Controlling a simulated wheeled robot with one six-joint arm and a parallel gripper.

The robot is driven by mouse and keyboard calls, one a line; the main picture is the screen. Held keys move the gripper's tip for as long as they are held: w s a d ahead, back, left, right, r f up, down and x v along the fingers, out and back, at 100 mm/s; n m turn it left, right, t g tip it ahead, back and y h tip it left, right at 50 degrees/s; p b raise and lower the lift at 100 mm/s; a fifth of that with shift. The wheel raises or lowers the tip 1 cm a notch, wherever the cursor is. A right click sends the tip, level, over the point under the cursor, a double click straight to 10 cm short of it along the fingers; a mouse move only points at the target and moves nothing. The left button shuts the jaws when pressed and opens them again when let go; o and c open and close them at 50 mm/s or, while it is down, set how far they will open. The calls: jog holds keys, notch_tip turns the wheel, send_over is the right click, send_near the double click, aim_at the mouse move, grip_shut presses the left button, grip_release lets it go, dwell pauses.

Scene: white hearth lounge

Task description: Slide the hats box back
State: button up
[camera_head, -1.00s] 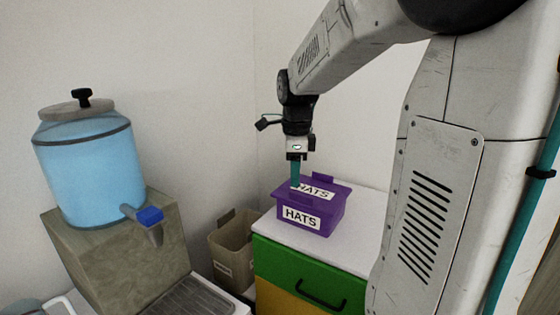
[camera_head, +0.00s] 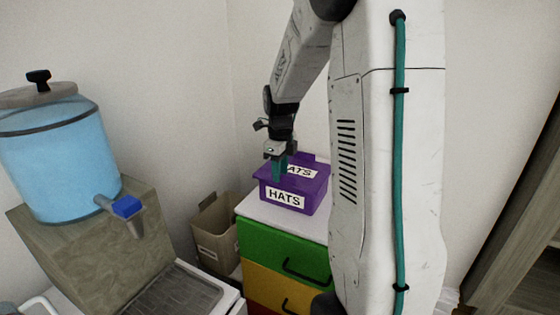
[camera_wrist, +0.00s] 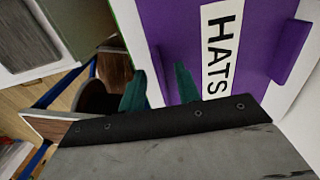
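The purple hats box (camera_head: 314,193) has white HATS labels on its front and lid. It sits on the white top of a drawer cabinet (camera_head: 250,207). My gripper (camera_head: 279,178) points down at the box's left part, its teal fingers overlapping the lid in the head view. In the wrist view the two fingers (camera_wrist: 158,72) are apart with a gap between them. One lies over the purple box (camera_wrist: 180,20) and the other just past its edge. I see nothing held. Whether the fingers touch the box I cannot tell.
The cabinet has green (camera_head: 265,243), yellow and red drawers with dark handles. A beige bin (camera_head: 217,245) stands left of it. A blue water dispenser (camera_head: 60,155) on a stone-like block is further left. White walls close in behind the cabinet.

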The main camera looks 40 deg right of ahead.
aim_at(297, 163)
jog(key=shift+f, duration=0.1)
grip_shut()
jog(key=shift+w+d, duration=0.65)
jog(key=shift+d, duration=1.25)
jog(key=shift+w+d, duration=0.7)
jog(key=shift+d, duration=1.15)
jog(key=shift+w+d, duration=0.65)
jog(key=shift+d, duration=1.25)
grip_release()
